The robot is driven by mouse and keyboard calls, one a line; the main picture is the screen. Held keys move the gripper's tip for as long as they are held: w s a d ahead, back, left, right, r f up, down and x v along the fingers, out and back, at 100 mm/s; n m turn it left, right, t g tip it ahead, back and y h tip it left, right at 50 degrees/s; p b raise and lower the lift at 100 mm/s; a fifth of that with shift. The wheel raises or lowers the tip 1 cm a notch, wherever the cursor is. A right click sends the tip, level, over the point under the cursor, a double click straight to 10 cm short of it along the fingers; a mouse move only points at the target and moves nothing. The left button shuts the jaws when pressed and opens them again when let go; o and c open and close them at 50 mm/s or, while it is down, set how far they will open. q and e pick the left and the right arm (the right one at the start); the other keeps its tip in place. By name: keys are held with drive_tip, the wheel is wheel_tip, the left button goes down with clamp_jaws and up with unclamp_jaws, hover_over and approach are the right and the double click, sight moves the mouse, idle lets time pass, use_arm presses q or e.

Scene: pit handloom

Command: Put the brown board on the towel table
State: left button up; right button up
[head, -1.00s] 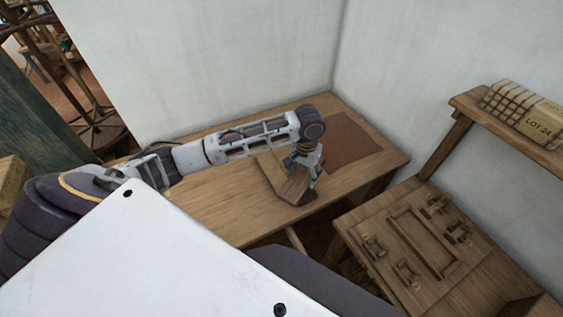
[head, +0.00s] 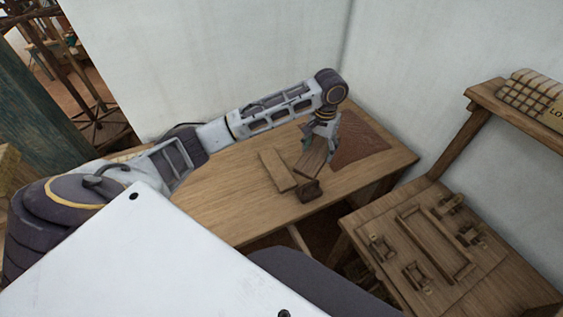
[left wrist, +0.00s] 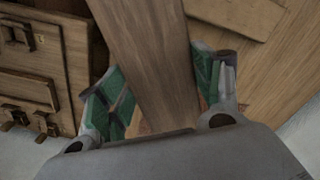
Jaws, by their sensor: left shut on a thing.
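My left gripper (head: 322,138) is shut on the brown board (head: 313,163), over the right part of the wooden table (head: 225,205). In the left wrist view the board (left wrist: 150,55) runs up between the green-lined fingers of the gripper (left wrist: 160,92). In the head view the board tilts down toward the front of the table; I cannot tell whether its lower end touches. A flat reddish-brown patch (head: 362,143) lies on the table just right of the gripper. My right gripper is not in view.
A lighter wooden plank (head: 277,170) lies left of the held board, and a small dark block (head: 309,191) sits by its lower end. A lower wooden stand (head: 385,215) with fittings is at right, below a shelf (head: 485,97) with a checked folded cloth (head: 523,98). White walls close the back.

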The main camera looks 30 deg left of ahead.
sight(318, 139)
use_arm(q)
drive_tip(key=w+a, duration=0.1)
drive_tip(key=w+b, duration=0.1)
drive_tip(key=w, duration=0.1)
drive_tip(key=w+a+b, duration=0.1)
drive_tip(key=shift+w+a+f, duration=0.25)
drive_tip(key=shift+a, duration=0.1)
drive_tip(key=w+a+f+m, duration=0.1)
drive_tip(key=a+f+m, duration=0.1)
drive_tip(key=m, duration=1)
drive_tip(key=w+a+f+m, duration=0.1)
drive_tip(key=a+m, duration=0.3)
drive_tip(key=m, duration=0.8)
drive_tip(key=shift+a+f+b, duration=0.25)
drive_tip(key=shift+f+b, duration=0.05)
drive_tip(key=shift+f, duration=0.4)
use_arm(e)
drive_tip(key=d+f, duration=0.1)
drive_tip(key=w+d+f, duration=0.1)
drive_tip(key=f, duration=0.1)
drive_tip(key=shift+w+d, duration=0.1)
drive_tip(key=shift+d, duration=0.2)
use_arm(q)
drive_tip(key=shift+m, duration=0.3)
